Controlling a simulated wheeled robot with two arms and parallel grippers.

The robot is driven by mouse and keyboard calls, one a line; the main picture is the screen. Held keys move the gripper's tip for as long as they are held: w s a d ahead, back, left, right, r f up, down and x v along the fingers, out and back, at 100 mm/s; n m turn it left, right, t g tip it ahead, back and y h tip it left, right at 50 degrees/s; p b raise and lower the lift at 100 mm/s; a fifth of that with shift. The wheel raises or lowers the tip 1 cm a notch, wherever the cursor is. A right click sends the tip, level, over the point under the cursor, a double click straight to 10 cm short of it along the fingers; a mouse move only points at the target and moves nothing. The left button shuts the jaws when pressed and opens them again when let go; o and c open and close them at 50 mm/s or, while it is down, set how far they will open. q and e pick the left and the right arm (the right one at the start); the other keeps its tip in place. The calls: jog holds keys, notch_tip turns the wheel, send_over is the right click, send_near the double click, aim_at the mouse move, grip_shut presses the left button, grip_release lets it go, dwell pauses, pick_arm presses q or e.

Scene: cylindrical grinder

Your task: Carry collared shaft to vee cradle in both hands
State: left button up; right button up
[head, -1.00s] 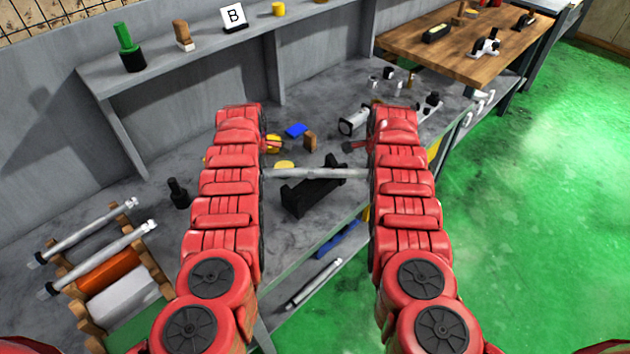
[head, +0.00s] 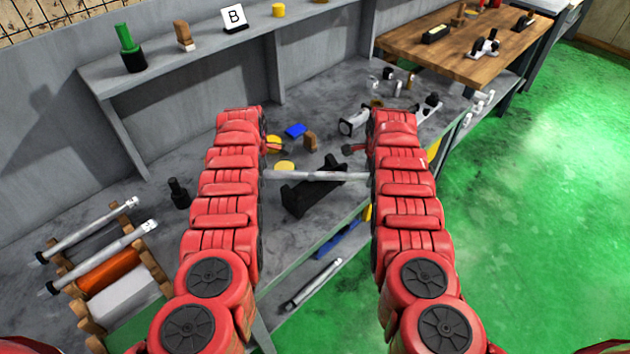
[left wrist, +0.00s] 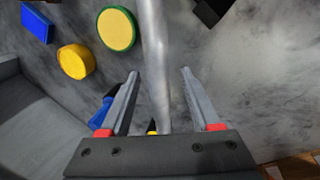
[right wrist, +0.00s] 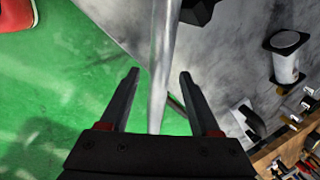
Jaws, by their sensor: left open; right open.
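The collared shaft (head: 315,176) is a long grey metal bar lying crosswise between my two arms in the head view. The black vee cradle (head: 305,198) is under its middle and set at an angle to it; I cannot tell whether they touch. The cradle's dark edge also shows in the left wrist view (left wrist: 212,10) and the right wrist view (right wrist: 198,10). My left gripper (left wrist: 158,75) is open, with the shaft passing between its fingers. My right gripper (right wrist: 160,75) is open around the shaft too.
Yellow discs (head: 285,166), a blue block (head: 295,130) and a brown block (head: 310,141) lie behind the cradle. A white-and-black cylinder part (head: 353,122) is near my right arm. A wooden rack (head: 148,262) with bars and rollers stands at left. A dark peg (head: 179,193) stands beside my left arm.

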pick_arm(q)
jog(key=shift+d+r, duration=0.1)
jog(key=shift+r, duration=0.6)
pick_arm(e)
jog(key=shift+a+r, duration=0.1)
jog(key=shift+r, duration=0.45)
pick_arm(q)
jog(key=v, duration=1)
jog(key=shift+s, duration=0.2)
pick_arm(e)
jog(key=v, duration=1.1)
pick_arm(q)
jog(key=shift+r, duration=0.1)
pick_arm(e)
jog(key=shift+s, duration=0.15)
